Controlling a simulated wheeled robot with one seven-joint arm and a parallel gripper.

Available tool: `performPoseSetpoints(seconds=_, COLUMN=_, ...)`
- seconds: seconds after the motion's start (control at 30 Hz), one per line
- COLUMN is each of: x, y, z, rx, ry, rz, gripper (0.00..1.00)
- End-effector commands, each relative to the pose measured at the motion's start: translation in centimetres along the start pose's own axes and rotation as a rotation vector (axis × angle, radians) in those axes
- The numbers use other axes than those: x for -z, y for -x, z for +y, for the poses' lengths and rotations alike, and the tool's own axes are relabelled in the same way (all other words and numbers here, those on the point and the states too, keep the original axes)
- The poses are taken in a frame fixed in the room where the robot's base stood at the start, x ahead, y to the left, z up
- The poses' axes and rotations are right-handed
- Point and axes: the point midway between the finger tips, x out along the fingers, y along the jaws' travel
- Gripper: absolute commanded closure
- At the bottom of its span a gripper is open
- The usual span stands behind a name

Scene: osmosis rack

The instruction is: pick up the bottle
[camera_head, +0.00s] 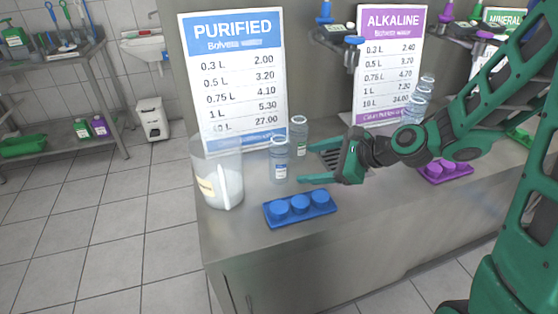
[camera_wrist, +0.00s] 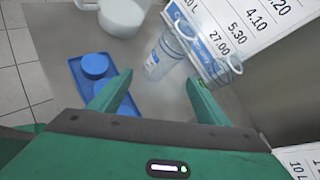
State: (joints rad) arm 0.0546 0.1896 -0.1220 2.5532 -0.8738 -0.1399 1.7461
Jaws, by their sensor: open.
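A clear bottle with a blue label (camera_head: 279,163) stands upright on the steel counter, beside the white pitcher. Which bottle the task means cannot be told. My gripper (camera_head: 306,165) is open and empty, to the right of the blue-labelled bottle, its fingers pointing left toward it. In the wrist view, the blue-labelled bottle (camera_wrist: 158,59) shows ahead of the gap between the fingertips (camera_wrist: 158,80), apart from them. The other bottle (camera_wrist: 212,68) is to its right.
The pitcher (camera_head: 218,180) stands at the counter's left end. A blue tray with caps (camera_head: 300,207) lies in front of the bottles. The PURIFIED sign (camera_head: 233,75) rises behind. More clear bottles (camera_head: 417,100) and a purple cap tray (camera_head: 445,172) are to the right.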

Motion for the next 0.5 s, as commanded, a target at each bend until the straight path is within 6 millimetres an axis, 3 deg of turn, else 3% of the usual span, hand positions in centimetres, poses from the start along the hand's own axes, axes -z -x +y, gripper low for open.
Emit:
performPoseSetpoints(seconds=0.2, x=-3.2, y=-2.6, z=-0.8, rx=0.037, ry=-0.340, rz=-0.158, gripper=0.30)
performPoseSetpoints(seconds=0.37, x=-4.0, y=-3.7, z=-1.1, rx=0.041, ry=-0.414, rz=-0.192, gripper=0.30)
performPoseSetpoints(seconds=0.5, x=-4.3, y=-5.8, z=-1.3, rx=0.041, ry=-0.415, rz=-0.193, gripper=0.30)
